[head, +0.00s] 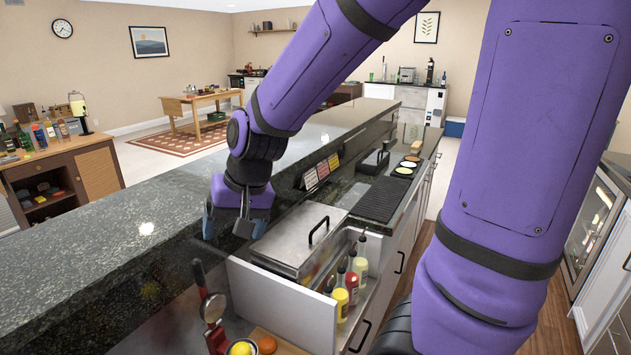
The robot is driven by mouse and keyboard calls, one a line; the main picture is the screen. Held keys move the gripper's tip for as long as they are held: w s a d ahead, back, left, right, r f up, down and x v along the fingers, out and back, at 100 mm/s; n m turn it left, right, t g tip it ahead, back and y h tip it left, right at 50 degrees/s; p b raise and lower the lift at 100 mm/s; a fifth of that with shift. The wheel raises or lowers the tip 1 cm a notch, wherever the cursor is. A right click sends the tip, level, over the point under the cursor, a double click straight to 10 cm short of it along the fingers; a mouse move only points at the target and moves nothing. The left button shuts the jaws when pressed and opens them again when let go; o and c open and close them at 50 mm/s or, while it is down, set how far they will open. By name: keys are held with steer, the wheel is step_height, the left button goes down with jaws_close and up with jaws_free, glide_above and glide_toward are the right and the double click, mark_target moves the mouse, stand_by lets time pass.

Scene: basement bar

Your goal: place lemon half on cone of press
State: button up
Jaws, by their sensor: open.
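A press with a red frame and a metal cup (212,308) stands at the bottom of the head view, its dark-knobbed lever raised. Its base is cut off by the frame edge. A yellow rounded piece (241,348), possibly the lemon half, shows at the bottom edge, just right of the press's red post. I cannot tell whether it rests on the press or beside it, and the cone cannot be made out. My gripper (232,230) points down, open, over the inner edge of the bar top, above and behind the press. Nothing shows between its fingers.
An orange round fruit (267,345) lies on a wooden board (277,342). A steel lidded box (299,240) stands right of my gripper, with several sauce bottles (352,280) beside it. The raised granite bar top (110,265) runs along the left. A ribbed black mat (380,199) lies beyond.

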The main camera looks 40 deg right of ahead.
steer(key=s+d+r+n+t+h, duration=0.1)
steer(key=s+d+r+n, duration=0.1)
steer(key=s+r, duration=0.4)
steer(key=s+d+r+n+t+h, duration=0.1)
steer(key=s+d+r, duration=0.3)
steer(key=s, duration=0.4)
steer(key=shift+s+r+n+h, duration=0.3)
steer(key=shift+s+r+n, duration=0.1)
steer(key=shift+r, duration=0.45)
